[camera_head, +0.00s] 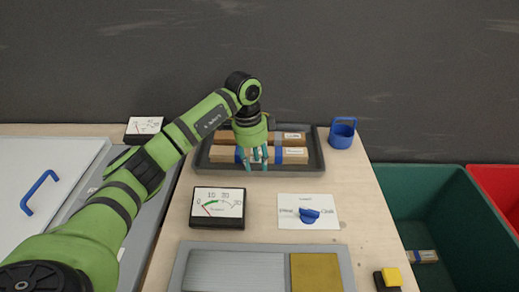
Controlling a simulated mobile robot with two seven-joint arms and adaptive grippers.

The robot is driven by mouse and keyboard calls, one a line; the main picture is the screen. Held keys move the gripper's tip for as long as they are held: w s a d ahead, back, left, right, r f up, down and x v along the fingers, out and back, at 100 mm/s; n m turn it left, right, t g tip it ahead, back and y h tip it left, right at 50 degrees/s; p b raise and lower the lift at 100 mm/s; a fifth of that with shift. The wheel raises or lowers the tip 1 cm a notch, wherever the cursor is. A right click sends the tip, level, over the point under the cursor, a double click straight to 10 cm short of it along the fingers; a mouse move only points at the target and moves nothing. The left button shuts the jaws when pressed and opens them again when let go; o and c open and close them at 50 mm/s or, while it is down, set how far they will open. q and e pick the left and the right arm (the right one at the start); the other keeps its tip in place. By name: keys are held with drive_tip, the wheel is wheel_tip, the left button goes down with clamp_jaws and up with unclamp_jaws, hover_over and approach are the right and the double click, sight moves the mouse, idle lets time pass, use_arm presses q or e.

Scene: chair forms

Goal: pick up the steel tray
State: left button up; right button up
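A dark grey tray (202,160) with a raised rim lies at the back of the wooden table. It holds two long wooden pieces with blue bands and white labels, a rear one (292,136) and a front one (226,154). My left gripper (254,160) points down over the middle of the tray, in front of part of the front piece. Its teal fingers look spread apart. I cannot tell whether they touch the piece. A lighter grey flat holder (178,276) with a silver plate and a brass-coloured plate lies at the front edge. My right gripper is not in view.
A dial meter (218,207) and a white card with a blue knob (308,214) lie mid-table. A blue handled cup (342,135) stands back right. A green bin (440,180) and red bin (500,185) stand right. A yellow-topped black object (390,279) is front right.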

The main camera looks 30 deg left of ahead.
sight(258, 169)
use_arm(q)
drive_tip(key=f, duration=0.4)
drive_tip(key=shift+w+d+p, duration=0.2)
drive_tip(key=shift+w+p, duration=0.05)
drive_tip(key=shift+p, duration=0.15)
clamp_jaws()
drive_tip(key=shift+w+r, duration=0.1)
drive_tip(key=shift+r, duration=0.05)
drive_tip(key=shift+r, duration=0.1)
